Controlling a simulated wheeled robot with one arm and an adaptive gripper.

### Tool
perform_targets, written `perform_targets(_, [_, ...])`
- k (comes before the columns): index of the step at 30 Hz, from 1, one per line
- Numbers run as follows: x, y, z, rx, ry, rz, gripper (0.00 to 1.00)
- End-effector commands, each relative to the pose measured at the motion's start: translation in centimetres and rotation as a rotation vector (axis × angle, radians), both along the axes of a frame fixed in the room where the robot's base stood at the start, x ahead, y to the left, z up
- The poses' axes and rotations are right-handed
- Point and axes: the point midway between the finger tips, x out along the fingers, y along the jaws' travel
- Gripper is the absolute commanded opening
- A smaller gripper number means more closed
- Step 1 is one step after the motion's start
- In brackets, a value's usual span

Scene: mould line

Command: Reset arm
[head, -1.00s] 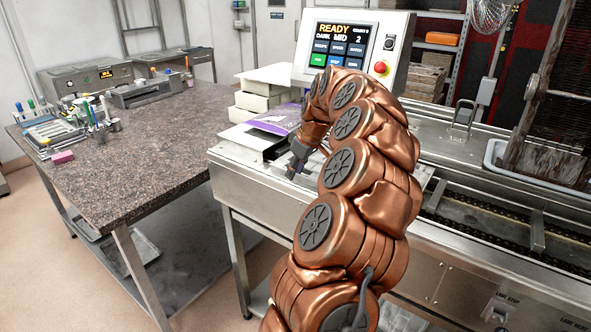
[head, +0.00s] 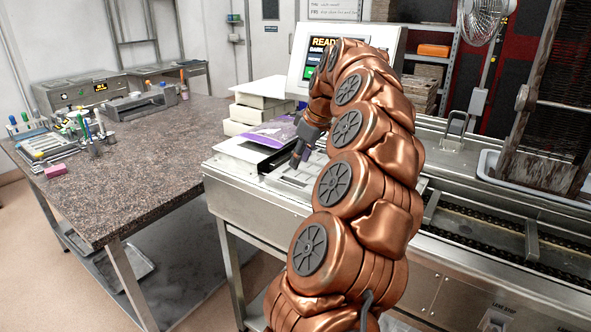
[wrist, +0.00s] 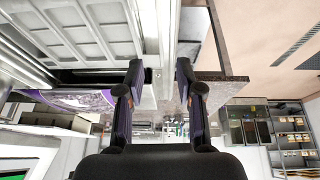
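My gripper (head: 299,156) is at the end of my copper-coloured arm, above the metal machine top near its left end. In the wrist view my gripper (wrist: 161,78) shows two dark fingers standing apart with nothing between them. A pale mould tray (head: 290,178) with compartments lies on the machine just below the fingers. It also shows at the upper left in the wrist view (wrist: 95,30). A purple packet (head: 270,132) lies behind and left of the gripper.
A stone-topped table (head: 125,180) stands at the left with pens, trays and a pink block (head: 55,171). Stacked white boxes (head: 262,100) stand behind the packet. A fan (head: 487,20) and a dark mesh frame (head: 550,90) rise at the right. Open floor lies at lower left.

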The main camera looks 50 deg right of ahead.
Motion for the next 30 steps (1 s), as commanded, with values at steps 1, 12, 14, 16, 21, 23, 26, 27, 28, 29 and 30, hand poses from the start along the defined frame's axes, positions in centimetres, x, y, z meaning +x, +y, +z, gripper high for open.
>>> perform_targets(1, [-0.2,-0.1,0.6,-0.002,-0.001,-0.001,0.36])
perform_targets(12, [-0.8,0.1,2.0,0.000,0.001,0.001,0.36])
perform_targets(14, [-0.8,0.1,2.0,0.001,0.001,0.001,0.36])
perform_targets(16, [-0.8,0.1,2.0,0.001,0.001,0.001,0.36])
perform_targets(21, [-0.8,0.1,1.9,0.001,0.001,0.000,0.36])
perform_targets(23, [-0.8,0.1,1.9,0.001,0.001,0.000,0.36])
perform_targets(26, [-0.8,0.1,1.9,0.001,0.001,0.000,0.36])
perform_targets(27, [-0.8,0.1,1.9,0.001,0.001,0.000,0.36])
perform_targets(28, [-0.8,0.1,1.9,0.001,0.001,0.000,0.36])
perform_targets(29, [-0.8,0.1,1.9,0.001,0.001,0.000,0.36])
perform_targets(30, [-0.8,0.1,1.9,0.001,0.001,0.000,0.36])
